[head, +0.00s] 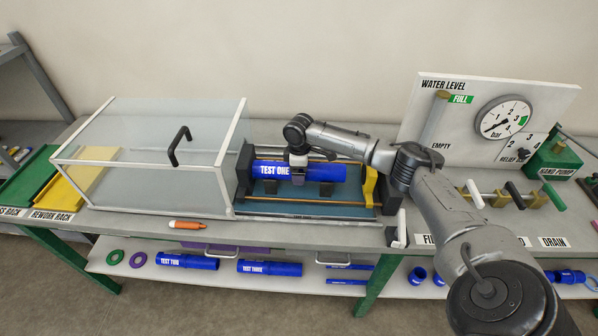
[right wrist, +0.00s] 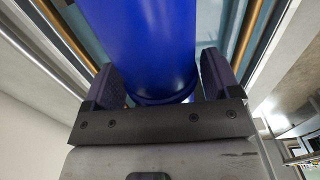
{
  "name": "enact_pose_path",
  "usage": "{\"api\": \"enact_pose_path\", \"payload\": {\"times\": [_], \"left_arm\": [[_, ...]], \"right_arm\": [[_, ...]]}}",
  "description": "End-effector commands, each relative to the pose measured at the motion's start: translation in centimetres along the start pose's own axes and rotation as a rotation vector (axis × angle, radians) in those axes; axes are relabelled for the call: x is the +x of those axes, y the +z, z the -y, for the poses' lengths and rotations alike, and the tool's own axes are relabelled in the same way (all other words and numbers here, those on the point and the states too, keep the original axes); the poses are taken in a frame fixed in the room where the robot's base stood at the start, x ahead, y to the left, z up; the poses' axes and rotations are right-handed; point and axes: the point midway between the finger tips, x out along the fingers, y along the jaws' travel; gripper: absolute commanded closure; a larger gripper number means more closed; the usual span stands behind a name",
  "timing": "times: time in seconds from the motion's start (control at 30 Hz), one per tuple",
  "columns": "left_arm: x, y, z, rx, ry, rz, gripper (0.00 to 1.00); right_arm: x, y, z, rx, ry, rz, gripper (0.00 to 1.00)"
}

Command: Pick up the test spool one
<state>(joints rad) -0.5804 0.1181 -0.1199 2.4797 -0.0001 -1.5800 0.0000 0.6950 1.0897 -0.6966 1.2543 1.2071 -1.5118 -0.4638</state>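Test spool one (head: 325,172), a blue pipe with white "TEST ONE" lettering, lies level in the fusion cart's open fixture on a blue-green bed. My right gripper (head: 298,168) is over the spool's left-middle part, coming down from above. In the right wrist view, the blue spool (right wrist: 142,45) runs between the two dark fingers of my right gripper (right wrist: 162,85). A narrow gap shows beside the right finger, so the fingers appear open around the spool. The fingertips' far sides are hidden. My left gripper is not in view.
A clear guard with a black handle (head: 179,146) stands left of the fixture. Brass rods and a yellow clamp (head: 370,185) border the spool. An orange marker (head: 187,225) lies in front. Other blue spools (head: 270,267) lie on the lower shelf. A gauge panel (head: 480,120) stands right.

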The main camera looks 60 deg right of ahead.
Motion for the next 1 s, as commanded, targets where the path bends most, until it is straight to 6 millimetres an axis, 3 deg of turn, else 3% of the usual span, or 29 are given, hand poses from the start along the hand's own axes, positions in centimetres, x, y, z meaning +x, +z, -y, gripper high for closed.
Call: {"api": "enact_pose_path", "payload": {"times": [0.07,0.5,0.8,1.0], "left_arm": [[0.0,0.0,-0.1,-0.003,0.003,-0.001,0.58],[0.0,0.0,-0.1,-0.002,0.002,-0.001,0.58],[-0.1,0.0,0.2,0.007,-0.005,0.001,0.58],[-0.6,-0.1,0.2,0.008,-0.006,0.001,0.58]], "right_arm": [[0.0,0.0,0.0,0.0,0.0,0.0,0.25],[0.0,0.0,0.0,0.0,0.0,0.0,0.67],[-0.4,0.0,-0.1,0.0,0.001,-0.002,0.68],[-3.2,0.0,-0.1,-0.001,0.003,-0.003,0.69]]}}
